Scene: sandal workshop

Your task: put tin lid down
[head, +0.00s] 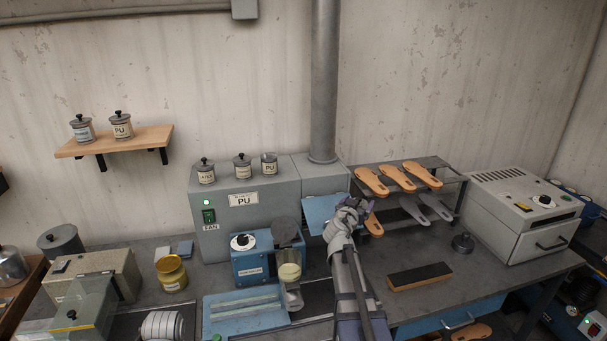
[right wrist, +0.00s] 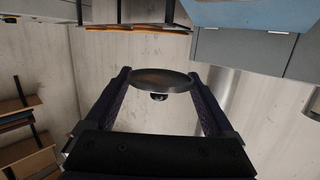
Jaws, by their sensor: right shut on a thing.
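My right gripper (head: 347,211) is raised over the bench in the head view, in front of the sole rack. In the right wrist view its two fingers (right wrist: 160,84) are shut on the rim of a round grey tin lid (right wrist: 160,78) with a small dark knob. The lid is hard to make out in the head view. A PU tin (head: 270,167) without a visible lid knob stands on the grey fan box, beside two lidded tins (head: 242,170) (head: 205,174). My left gripper is not in view.
A rack holds tan soles (head: 410,176). A dark round knobbed object (head: 462,243) and a black-topped block (head: 419,276) lie on the bench (head: 405,250), with bare surface between them. A grey oven-like box (head: 521,215) stands right; a blue machine (head: 264,264) stands left of my arm.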

